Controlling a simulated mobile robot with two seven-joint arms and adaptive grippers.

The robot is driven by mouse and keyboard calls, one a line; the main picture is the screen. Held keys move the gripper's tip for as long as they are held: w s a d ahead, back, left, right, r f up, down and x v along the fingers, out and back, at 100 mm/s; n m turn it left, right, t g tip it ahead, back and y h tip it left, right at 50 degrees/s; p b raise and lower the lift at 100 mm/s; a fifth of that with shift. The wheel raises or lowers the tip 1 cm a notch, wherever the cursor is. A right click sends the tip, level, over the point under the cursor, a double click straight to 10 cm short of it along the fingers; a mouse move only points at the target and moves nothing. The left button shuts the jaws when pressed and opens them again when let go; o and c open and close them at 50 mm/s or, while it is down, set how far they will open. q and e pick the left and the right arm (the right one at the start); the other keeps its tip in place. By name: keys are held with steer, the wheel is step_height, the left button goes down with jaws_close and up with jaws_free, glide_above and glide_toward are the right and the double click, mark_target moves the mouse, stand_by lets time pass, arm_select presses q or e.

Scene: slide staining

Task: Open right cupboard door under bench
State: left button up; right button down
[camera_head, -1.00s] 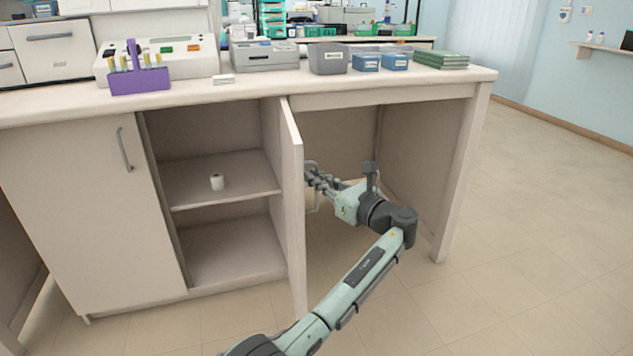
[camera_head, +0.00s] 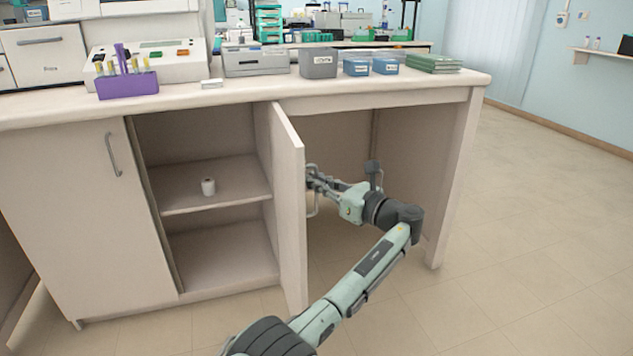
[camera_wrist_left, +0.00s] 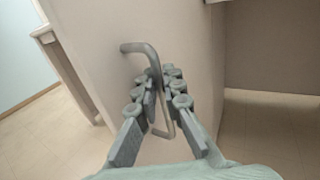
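The right cupboard door (camera_head: 288,205) under the bench stands swung out, hinged at the right side of its opening. Its inner face shows in the head view, and its outer face (camera_wrist_left: 100,50) shows in the left wrist view. The grey bar handle (camera_wrist_left: 140,48) is on that outer face. My left gripper (camera_head: 314,180) is on the right of the door, at the handle. In the left wrist view its fingers (camera_wrist_left: 158,78) lie close on both sides of the bar, shut on it. My right gripper is in neither view.
A bench leg (camera_head: 452,180) stands right of my arm. A purple tube rack (camera_head: 127,85) and boxes stand on the benchtop (camera_head: 225,92).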

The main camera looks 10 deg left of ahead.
arm_select(q)
steer(key=shift+o, duration=0.5)
steer(key=shift+a, duration=0.1)
steer(key=v, duration=1.2)
